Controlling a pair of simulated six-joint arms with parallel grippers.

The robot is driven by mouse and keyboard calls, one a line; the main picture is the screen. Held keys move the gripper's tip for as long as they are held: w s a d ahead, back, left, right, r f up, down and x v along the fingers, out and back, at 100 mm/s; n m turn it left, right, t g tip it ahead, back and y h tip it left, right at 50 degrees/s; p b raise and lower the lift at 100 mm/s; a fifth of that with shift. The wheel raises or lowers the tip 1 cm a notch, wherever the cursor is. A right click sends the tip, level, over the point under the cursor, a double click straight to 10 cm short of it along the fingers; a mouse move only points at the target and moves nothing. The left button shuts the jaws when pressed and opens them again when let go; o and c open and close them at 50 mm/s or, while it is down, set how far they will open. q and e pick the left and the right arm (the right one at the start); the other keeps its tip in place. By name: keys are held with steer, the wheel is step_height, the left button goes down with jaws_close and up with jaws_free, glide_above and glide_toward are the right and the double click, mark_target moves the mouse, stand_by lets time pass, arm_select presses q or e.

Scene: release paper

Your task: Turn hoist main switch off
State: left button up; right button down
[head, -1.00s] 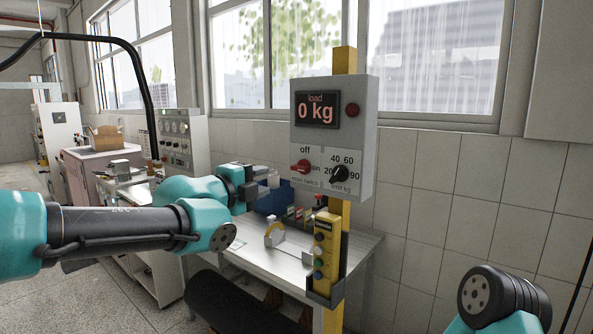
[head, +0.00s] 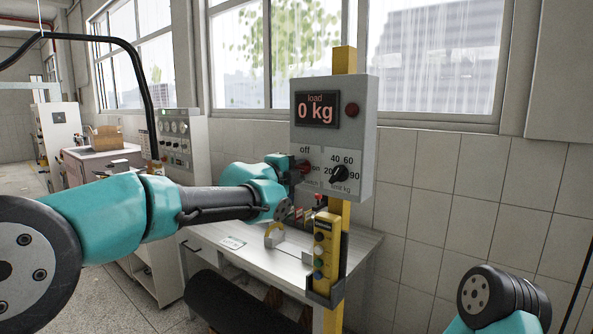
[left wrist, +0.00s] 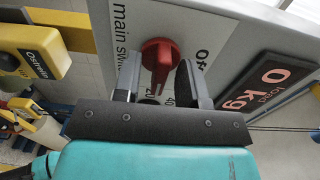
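The red main switch knob (head: 304,166) sits on the front of the grey hoist control box (head: 359,130), between the "off" and "on" labels. It also shows in the left wrist view (left wrist: 160,55), its ridge lying lengthwise between my fingers. My left gripper (head: 291,167) is right at the knob, partly covering it and the switch label in the head view. In the left wrist view the left gripper (left wrist: 160,72) is open, with one finger on each side of the knob. Contact cannot be told. My right gripper is out of view.
A black limit dial (head: 339,174) is just right of the switch. A display (head: 317,110) reading 0 kg is above. A yellow push-button pendant (head: 326,245) hangs below on the yellow post (head: 345,60). A workbench (head: 225,258) stands behind.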

arm_select(q)
jaws_close()
stand_by(0.4)
steer(key=shift+n, duration=0.5)
steer(key=n, duration=1.2)
steer(key=shift+n, duration=2.5)
